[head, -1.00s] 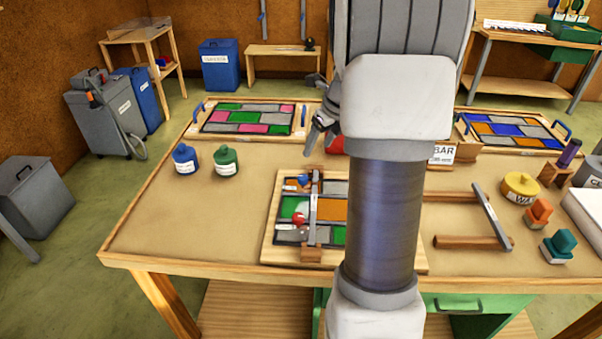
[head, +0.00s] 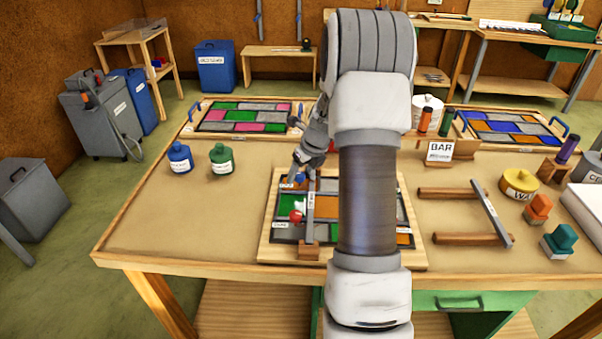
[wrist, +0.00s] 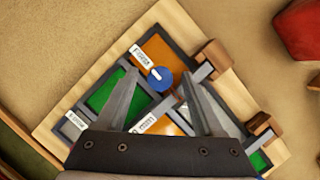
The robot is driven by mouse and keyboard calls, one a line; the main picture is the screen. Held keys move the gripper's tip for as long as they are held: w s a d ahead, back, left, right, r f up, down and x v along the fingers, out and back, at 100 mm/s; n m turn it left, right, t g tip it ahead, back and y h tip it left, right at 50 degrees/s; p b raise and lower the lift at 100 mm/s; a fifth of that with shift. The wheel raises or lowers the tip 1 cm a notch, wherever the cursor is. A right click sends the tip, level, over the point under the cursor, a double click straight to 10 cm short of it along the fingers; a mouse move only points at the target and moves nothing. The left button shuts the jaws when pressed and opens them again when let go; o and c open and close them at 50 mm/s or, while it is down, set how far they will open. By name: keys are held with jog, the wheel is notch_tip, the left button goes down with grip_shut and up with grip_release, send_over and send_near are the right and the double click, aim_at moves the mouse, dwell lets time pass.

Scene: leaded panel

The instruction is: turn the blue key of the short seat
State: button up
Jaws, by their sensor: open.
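The blue key (wrist: 159,78) is a round blue knob with a pale line across its top, at the edge of the small leaded panel (wrist: 190,30). It lies between my gripper's two fingers in the wrist view, a finger on each side. My gripper (wrist: 157,88) is open and above the panel; I cannot tell if a finger touches the key. In the head view my gripper (head: 300,170) is over the panel's upper left, partly covering the blue key (head: 300,180). A red key (head: 296,216) sits lower on the panel. The labels near the blue key are too small to read surely.
A metal bar (head: 311,205) with wooden end blocks crosses the panel beside the keys. Blue (head: 180,157) and green (head: 221,158) bottles stand to the left. A wooden bracket with a metal bar (head: 491,212) lies right. The table's left front is clear.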

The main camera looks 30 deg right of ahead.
grip_shut()
dwell(0.5)
